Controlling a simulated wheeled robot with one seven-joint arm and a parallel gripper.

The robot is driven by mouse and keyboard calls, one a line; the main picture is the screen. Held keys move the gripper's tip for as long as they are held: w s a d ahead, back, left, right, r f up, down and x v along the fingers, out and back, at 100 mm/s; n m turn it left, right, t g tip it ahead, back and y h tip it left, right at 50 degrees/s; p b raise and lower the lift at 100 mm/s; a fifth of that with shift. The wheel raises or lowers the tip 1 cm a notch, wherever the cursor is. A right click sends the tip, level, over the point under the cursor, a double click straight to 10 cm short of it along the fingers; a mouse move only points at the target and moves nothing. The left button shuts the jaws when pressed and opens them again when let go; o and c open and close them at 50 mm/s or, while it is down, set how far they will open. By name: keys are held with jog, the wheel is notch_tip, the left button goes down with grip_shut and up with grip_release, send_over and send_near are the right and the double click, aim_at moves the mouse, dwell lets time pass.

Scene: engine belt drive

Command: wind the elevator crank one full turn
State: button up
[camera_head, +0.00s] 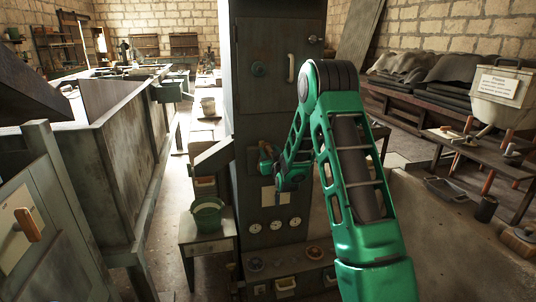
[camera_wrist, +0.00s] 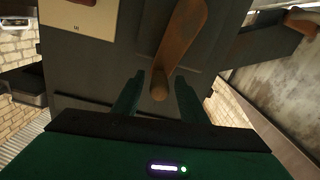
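A wooden crank (camera_wrist: 182,38) shows in the wrist view on the face of a dark metal cabinet. In the head view my gripper (camera_head: 266,166) is small and close to the front of the tall dark cabinet (camera_head: 275,110), beside a small orange-brown piece that may be the crank. My own arm hides part of the cabinet there.
Below my gripper the cabinet carries white dials (camera_head: 275,225). A green bucket (camera_head: 207,215) stands on a small table to the left. A panel with a wooden handle (camera_head: 28,225) is at far left. A bench (camera_head: 490,165) with tools is at right.

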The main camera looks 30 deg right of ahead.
grip_shut()
jog(key=shift+d, duration=0.1)
jog(key=s+d+f+m, duration=0.1)
jog(key=d+f+m, duration=0.2)
jog(key=m, duration=0.6)
jog(key=s+d+f+m, duration=0.1)
jog(key=d+f+m, duration=0.2)
jog(key=f+m, duration=0.4)
jog(key=shift+d+f+m, duration=0.3)
jog(key=shift+f+m, duration=0.1)
jog(key=shift+m, duration=1)
jog(key=shift+o, duration=0.4)
grip_release()
jog(key=shift+w, duration=0.1)
